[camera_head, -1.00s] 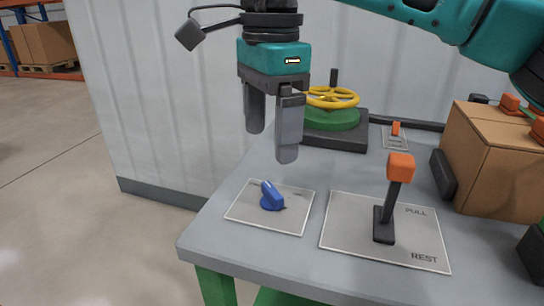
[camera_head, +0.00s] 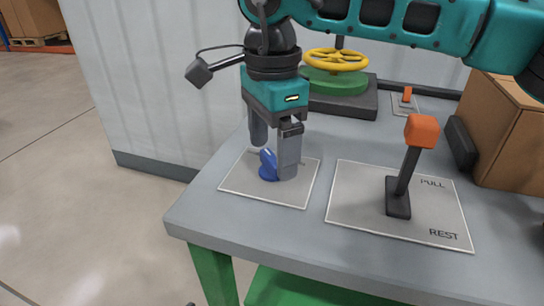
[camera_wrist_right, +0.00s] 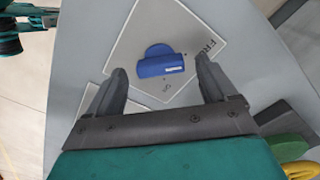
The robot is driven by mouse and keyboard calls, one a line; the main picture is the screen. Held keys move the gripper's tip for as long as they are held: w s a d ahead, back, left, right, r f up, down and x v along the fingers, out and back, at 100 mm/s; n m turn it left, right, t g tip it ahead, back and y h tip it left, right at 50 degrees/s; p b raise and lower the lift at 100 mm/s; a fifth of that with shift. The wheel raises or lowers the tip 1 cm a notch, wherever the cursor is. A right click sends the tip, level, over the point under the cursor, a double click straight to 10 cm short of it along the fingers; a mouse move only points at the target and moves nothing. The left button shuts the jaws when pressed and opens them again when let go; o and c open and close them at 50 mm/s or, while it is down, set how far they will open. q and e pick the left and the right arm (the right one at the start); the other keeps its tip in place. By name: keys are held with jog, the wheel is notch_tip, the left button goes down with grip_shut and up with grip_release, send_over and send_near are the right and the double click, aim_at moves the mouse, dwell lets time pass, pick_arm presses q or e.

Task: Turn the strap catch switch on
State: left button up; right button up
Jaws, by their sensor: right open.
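A blue rotary knob (camera_head: 268,165) with a raised grip bar sits on a pale plate (camera_head: 240,185) at the table's near left corner. It may be the strap catch switch; its label cannot be read in full. My right gripper (camera_head: 275,160) points down with its fingers low around the knob, one at the back left and one at the right. In the right wrist view the knob (camera_wrist_right: 160,65) lies between and a little beyond the open fingertips (camera_wrist_right: 162,66), with gaps on both sides. Lettering starting "FR" shows on its plate. My left gripper is not in view.
A black lever with an orange head (camera_head: 422,131) stands on a plate marked PULL and REST, right of the knob. A yellow handwheel (camera_head: 335,60) on a green base stands behind. A small orange-tipped switch (camera_head: 407,94) and a cardboard box (camera_head: 510,140) are at the right.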

jog(key=shift+f, duration=0.7)
jog(key=shift+c, duration=0.5)
jog(key=c, duration=1)
jog(key=shift+o, duration=0.2)
